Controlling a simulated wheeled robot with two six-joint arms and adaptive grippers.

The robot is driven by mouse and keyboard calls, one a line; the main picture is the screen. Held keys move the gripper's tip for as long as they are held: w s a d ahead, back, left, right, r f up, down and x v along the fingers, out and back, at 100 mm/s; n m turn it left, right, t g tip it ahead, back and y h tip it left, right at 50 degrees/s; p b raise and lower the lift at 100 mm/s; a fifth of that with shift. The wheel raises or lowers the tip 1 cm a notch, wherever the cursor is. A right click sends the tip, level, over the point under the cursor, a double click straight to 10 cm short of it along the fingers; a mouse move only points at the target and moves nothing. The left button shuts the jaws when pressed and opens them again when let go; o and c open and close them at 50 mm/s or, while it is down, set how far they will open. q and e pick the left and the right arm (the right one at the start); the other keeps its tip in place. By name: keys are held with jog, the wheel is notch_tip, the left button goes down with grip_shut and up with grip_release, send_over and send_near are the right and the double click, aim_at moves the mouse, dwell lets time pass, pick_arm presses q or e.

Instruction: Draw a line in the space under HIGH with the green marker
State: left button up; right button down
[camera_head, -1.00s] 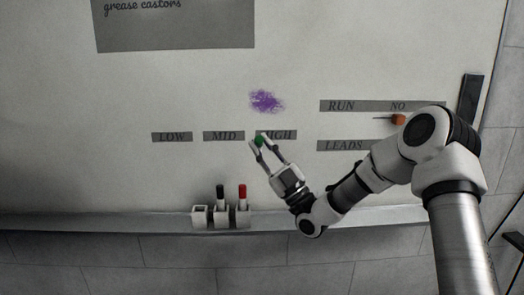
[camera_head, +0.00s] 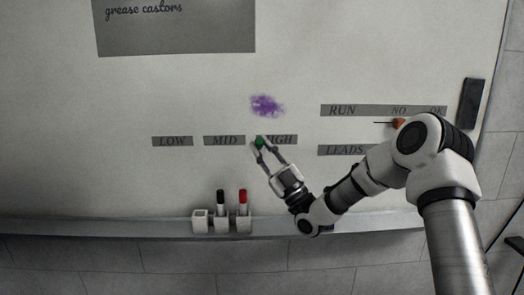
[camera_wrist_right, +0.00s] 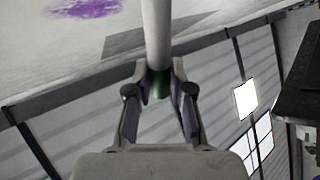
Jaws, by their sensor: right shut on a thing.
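My right gripper (camera_head: 268,146) is shut on the green marker (camera_head: 260,142), in front of the HIGH label (camera_head: 284,140) on the whiteboard. In the right wrist view the fingers (camera_wrist_right: 158,90) close on the green part of the marker, and its pale barrel (camera_wrist_right: 156,35) runs up out of the picture. The gripper and marker hide the left end of the HIGH label. No green line shows on the board under HIGH. I cannot tell whether the marker touches the board. My left gripper is not in view.
A holder (camera_head: 222,227) on the ledge carries a black marker (camera_head: 220,198) and a red marker (camera_head: 243,198); its left cup is empty. Labels LOW (camera_head: 172,141) and MID (camera_head: 224,140) are to the left. A purple scribble (camera_head: 266,105) is above. A black eraser-like block (camera_head: 470,103) is at right.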

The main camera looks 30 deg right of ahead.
jog(key=shift+w+d+b, duration=0.4)
jog(key=shift+w+d, duration=0.05)
jog(key=shift+w, duration=0.25)
dwell(0.8)
jog(key=shift+s+d, duration=0.45)
jog(key=shift+d, duration=0.15)
jog(key=shift+s+d, duration=0.25)
jog(key=shift+d, duration=0.3)
